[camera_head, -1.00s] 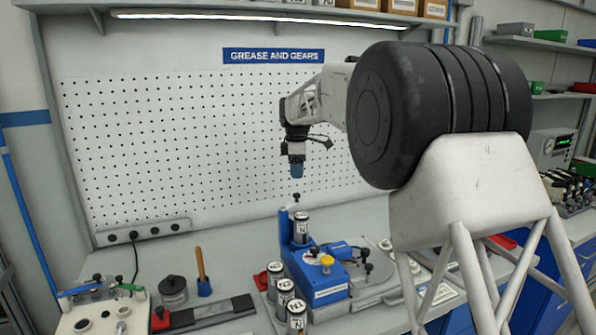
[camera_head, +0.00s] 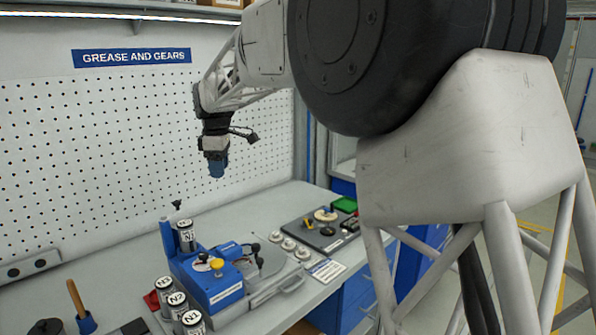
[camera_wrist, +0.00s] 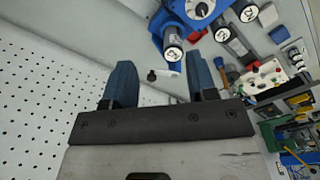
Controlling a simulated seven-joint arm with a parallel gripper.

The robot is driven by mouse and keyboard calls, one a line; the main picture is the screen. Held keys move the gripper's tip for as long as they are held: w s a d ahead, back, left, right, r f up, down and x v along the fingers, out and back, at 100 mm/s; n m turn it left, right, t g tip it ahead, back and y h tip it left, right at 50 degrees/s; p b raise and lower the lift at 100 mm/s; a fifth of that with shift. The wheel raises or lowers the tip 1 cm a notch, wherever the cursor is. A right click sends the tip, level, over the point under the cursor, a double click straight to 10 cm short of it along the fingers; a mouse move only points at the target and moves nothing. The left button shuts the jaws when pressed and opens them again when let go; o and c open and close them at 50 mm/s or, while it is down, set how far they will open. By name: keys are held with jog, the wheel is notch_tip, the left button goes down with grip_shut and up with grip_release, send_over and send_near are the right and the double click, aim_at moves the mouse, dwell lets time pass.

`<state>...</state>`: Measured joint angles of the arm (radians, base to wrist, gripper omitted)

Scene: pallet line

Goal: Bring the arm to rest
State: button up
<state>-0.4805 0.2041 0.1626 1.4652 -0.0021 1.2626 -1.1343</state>
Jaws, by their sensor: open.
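My gripper (camera_head: 217,168) hangs pointing down in the head view, in the air above the bench and in front of the pegboard. In the wrist view its two blue fingers (camera_wrist: 160,85) stand apart with nothing held between them. Below it in the head view is a blue machine (camera_head: 213,275) on the bench. A labelled can (camera_head: 186,236) stands upright in the machine's back corner. The machine also shows at the top of the wrist view (camera_wrist: 178,25), beyond the fingers.
Several labelled cans (camera_head: 178,303) stand left of the blue machine. A dark plate with parts (camera_head: 318,232) and a green box (camera_head: 344,205) lie farther right on the bench (camera_head: 250,212). A white pegboard (camera_head: 90,150) rises behind. The air around my gripper is clear.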

jog(key=s+d+m+t, duration=0.1)
jog(key=s+d+m, duration=0.4)
jog(key=s+d, duration=0.65)
jog(key=s+d+m, duration=0.4)
jog(key=s+d, duration=0.4)
jog(key=d, duration=0.6)
jog(key=s+d+f+m, duration=0.3)
jog(key=s+d+f, duration=0.1)
jog(key=s, duration=0.5)
jog(key=s+d+f+m, duration=0.3)
jog(key=s+d+f, duration=0.1)
jog(key=s, duration=0.5)
jog(key=s+d+f+m+t, duration=0.1)
jog(key=s+d+f+m, duration=0.2)
jog(key=s+d, duration=0.3)
jog(key=s+f, duration=0.1)
jog(key=s, duration=0.2)
jog(key=shift+d+f+m, duration=0.15)
jog(key=shift+d+m, duration=0.15)
jog(key=shift+m, duration=0.1)
